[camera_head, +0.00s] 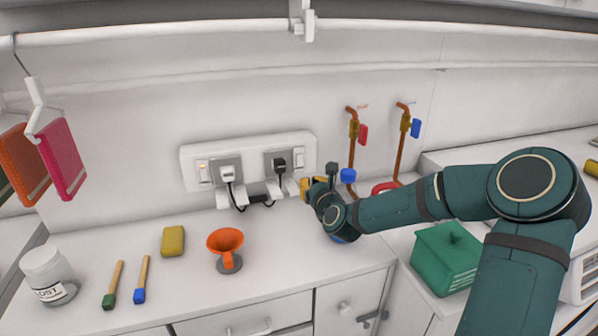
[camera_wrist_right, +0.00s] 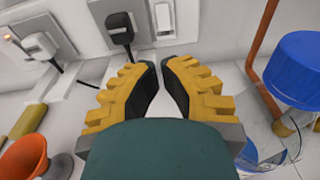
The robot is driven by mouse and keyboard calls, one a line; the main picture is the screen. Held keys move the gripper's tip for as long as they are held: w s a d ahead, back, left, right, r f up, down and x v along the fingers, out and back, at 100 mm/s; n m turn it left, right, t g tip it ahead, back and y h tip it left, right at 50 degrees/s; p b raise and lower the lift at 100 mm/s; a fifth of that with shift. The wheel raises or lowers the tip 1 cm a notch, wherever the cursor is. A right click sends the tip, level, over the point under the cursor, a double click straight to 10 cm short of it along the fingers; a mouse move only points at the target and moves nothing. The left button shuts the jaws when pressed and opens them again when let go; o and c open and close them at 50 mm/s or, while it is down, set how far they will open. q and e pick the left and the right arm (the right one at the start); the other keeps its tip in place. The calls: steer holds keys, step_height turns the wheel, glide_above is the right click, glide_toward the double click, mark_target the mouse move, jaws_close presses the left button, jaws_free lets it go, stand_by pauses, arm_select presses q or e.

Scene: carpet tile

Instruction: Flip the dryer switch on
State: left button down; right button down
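A white wall panel (camera_head: 250,157) holds two sockets and two rocker switches. The left switch (camera_head: 203,171) has a small orange light lit. The right switch (camera_head: 299,159) shows no light; it also shows in the right wrist view (camera_wrist_right: 164,18). A white plug (camera_head: 228,173) and a black plug (camera_head: 279,164) with cords sit in the sockets; the black plug also shows in the right wrist view (camera_wrist_right: 121,30). No label tells which switch is the dryer's. My right gripper (camera_wrist_right: 160,64) has its fingertips almost together, empty, just below the right switch, apparently not touching it. My left gripper is not in view.
Copper pipes (camera_head: 352,140) with valves rise right of the panel. An orange funnel (camera_head: 226,246), a yellow sponge (camera_head: 173,241), two brushes (camera_head: 141,279) and a jar (camera_head: 48,275) stand left on the counter. A green basket (camera_head: 445,257) is at right.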

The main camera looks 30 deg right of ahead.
mark_target(297, 166)
steer(key=x, duration=1)
steer(key=shift+w+f, duration=0.15)
steer(key=shift+w, duration=0.25)
steer(key=shift+w+d+f+b, duration=0.1)
steer(key=shift+w+f+b, duration=0.3)
steer(key=shift+b, duration=0.65)
steer(key=shift+r+b, duration=0.2)
steer(key=shift+b, duration=0.55)
steer(key=shift+r, duration=0.15)
